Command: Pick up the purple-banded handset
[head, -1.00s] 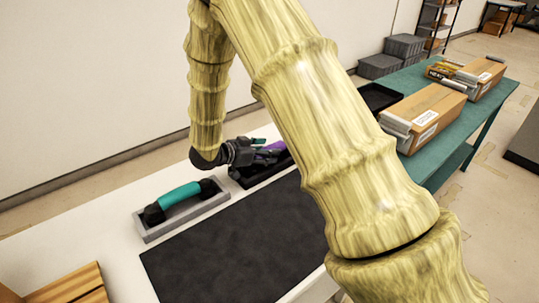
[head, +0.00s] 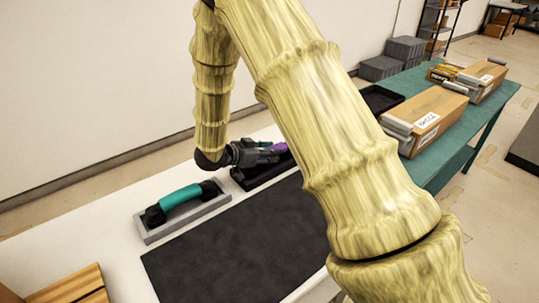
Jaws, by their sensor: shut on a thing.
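The black cradle (head: 258,178) lies just below the gripper. I cannot tell whether the handset is clear of the cradle.
A teal-banded handset (head: 181,196) rests in a grey cradle (head: 150,232) to the left. A dark mat (head: 230,255) covers the table's front. A wooden item (head: 75,285) is at lower left. A green table (head: 450,128) bears boxes and a black tray (head: 380,98).

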